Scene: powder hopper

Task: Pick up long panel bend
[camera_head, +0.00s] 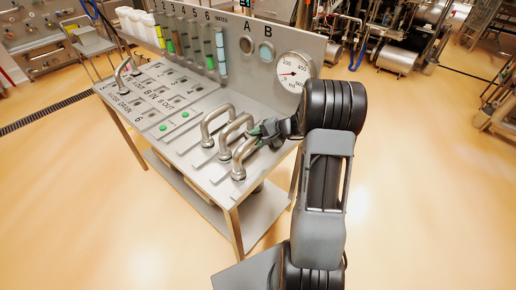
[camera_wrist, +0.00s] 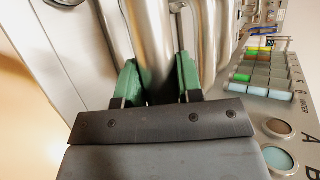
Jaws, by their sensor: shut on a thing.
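Three metal U-shaped bends stand side by side at the right end of the steel panel table (camera_head: 178,155). My gripper (camera_head: 258,133) is at the bends from the right, its tips partly hidden by the wrist. In the wrist view its two green fingers (camera_wrist: 160,84) are shut on the tube of a metal bend (camera_wrist: 150,38), one on each side. Other metal tubes (camera_wrist: 207,35) show close on both sides of it. The head view does not show clearly which bend is held, or whether it is lifted.
An upright board with a round gauge (camera_head: 293,73), coloured tubes (camera_head: 208,50) and round A and B windows (camera_head: 266,53) rises along the table's back. Another bend (camera_head: 123,75) stands at the far left end.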

